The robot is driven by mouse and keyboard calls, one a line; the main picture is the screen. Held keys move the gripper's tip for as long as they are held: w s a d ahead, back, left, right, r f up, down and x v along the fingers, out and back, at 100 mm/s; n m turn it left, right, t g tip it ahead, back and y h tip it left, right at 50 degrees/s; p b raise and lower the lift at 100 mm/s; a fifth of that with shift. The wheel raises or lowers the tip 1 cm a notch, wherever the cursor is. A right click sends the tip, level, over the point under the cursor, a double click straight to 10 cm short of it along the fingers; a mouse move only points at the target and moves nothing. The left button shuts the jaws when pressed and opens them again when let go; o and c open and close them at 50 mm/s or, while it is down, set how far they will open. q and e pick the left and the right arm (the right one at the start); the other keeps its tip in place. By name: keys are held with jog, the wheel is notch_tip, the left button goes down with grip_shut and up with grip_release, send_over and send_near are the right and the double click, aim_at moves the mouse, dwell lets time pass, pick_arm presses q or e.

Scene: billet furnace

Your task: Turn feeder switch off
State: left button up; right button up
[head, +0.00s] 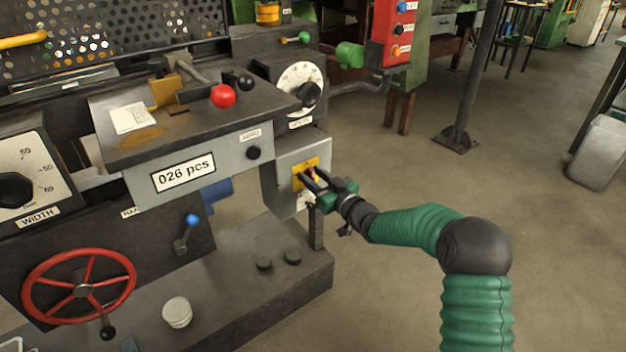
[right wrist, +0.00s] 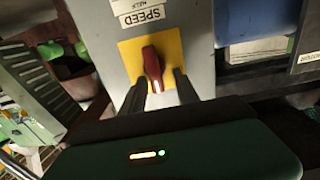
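The feeder switch is a red rotary knob (right wrist: 152,66) on a yellow plate (right wrist: 128,52), mounted on a grey box. In the head view the yellow plate (head: 299,180) shows on the end of the machine, with the knob mostly hidden by my fingers. My right gripper (head: 311,177) is at the plate with its fingers pointing at it. In the right wrist view the dark fingertips of the right gripper (right wrist: 158,84) stand apart, one on each side of the knob's lower part. I cannot tell whether they touch it. My left gripper is out of view.
Above the box are a white dial (head: 300,75) and a red ball-ended lever (head: 223,96). A red handwheel (head: 80,287) is at lower left. The floor to the right is open up to a dark post (head: 472,80).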

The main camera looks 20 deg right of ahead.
jog(key=shift+d, duration=0.35)
jog(key=shift+c, duration=1.3)
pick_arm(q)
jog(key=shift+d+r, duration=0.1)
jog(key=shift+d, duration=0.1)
pick_arm(e)
grip_shut()
